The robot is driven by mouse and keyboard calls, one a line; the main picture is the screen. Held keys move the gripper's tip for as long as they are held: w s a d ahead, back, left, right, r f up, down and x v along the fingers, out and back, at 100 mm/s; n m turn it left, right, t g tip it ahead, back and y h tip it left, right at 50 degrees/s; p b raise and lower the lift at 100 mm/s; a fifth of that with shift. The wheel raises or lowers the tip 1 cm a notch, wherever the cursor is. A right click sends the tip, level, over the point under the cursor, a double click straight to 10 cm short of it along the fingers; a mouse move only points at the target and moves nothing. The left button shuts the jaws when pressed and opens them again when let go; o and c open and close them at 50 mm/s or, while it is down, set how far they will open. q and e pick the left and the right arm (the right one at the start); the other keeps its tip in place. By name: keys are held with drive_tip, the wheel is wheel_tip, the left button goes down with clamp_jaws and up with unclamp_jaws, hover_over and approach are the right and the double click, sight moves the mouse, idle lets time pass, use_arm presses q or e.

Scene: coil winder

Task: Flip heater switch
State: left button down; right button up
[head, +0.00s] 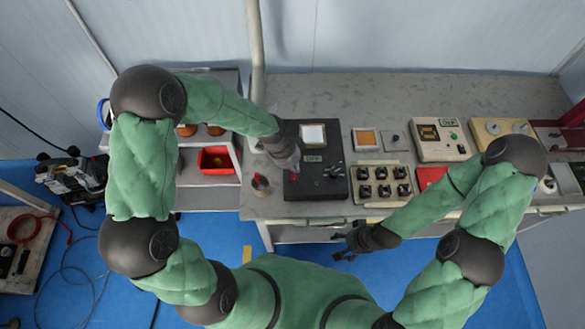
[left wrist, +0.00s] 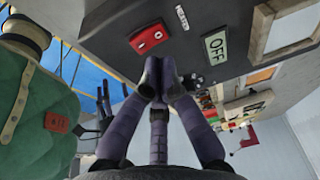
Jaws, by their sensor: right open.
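The black control panel (head: 312,188) lies on the bench below my left gripper. In the left wrist view, the panel (left wrist: 120,20) carries a red rocker switch (left wrist: 149,37), a small white label (left wrist: 182,17) that seems to read heater, and an OFF plate (left wrist: 215,47). My left gripper (left wrist: 160,66) has its fingertips together, with nothing seen between them. The tips are just below the switch in that picture; I cannot tell if they touch it. In the head view the left gripper (head: 293,170) covers the panel's left side. My right gripper (head: 350,246) is open and empty before the bench.
Right of the panel are a board of several black knobs (head: 382,184), an orange-windowed box (head: 365,139) and a beige meter box (head: 440,140). A red bin (head: 215,160) sits on the left shelf.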

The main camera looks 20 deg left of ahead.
use_arm(q)
drive_tip(key=v, duration=0.2)
drive_tip(key=p+v, duration=0.1)
drive_tip(key=shift+w+a+r, duration=0.1)
drive_tip(key=shift+w+r, duration=0.25)
drive_tip(key=shift+r, duration=0.05)
wheel_tip(320, 180, up, 8)
hover_over(292, 174)
drive_tip(key=w+a, duration=0.1)
drive_tip(key=a, duration=0.2)
drive_tip(key=shift+d+f+p, duration=0.25)
drive_tip(key=shift+p, duration=0.1)
use_arm(e)
drive_tip(key=shift+s+a+r, duration=0.1)
drive_tip(key=shift+a+r, duration=0.1)
drive_tip(key=shift+r, duration=0.4)
drive_tip(key=shift+a+r, duration=0.15)
drive_tip(key=shift+r, duration=0.45)
